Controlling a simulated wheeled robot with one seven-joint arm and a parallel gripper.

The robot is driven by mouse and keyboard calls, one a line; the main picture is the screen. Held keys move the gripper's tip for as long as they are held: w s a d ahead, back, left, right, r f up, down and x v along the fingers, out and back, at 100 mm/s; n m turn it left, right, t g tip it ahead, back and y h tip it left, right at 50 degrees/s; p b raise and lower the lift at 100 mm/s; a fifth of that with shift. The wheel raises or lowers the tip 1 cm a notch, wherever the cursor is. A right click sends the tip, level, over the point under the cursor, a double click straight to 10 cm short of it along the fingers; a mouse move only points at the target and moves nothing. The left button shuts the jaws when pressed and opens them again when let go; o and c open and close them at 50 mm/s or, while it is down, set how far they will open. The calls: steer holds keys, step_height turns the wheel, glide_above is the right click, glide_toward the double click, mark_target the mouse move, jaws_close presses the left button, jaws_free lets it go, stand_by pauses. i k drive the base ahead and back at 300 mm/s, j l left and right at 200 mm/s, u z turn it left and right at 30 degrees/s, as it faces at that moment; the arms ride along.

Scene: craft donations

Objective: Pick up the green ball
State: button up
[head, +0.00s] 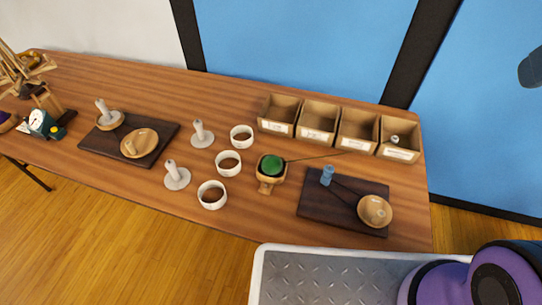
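The green ball (272,165) sits in the top of a small wooden holder (266,187) near the middle of the long wooden table. Its upper side shows; its lower part is hidden by the holder. A thin dark line runs from beside the ball to the right, toward the boxes. I cannot tell whether it is a thread or a stick. My gripper does not show in the head view, and nothing touches the ball from above.
White cups (229,163) and grey-white spindles (177,177) stand left of the ball. Open cardboard boxes (317,136) line the back right. A dark board (318,211) at right bears a blue piece (327,175) and wooden bowl (375,211). Another dark board (96,146) lies left.

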mark_target(271, 165)
steer(key=k+j+z, duration=0.1)
steer(key=j+z, duration=0.15)
steer(key=z, duration=0.2)
steer(key=k+j+u, duration=0.2)
steer(key=j+u, duration=0.3)
steer(key=u, duration=0.35)
steer(key=j+u, duration=0.1)
steer(key=u, duration=0.35)
steer(key=i+u, duration=0.1)
steer(key=u, duration=0.3)
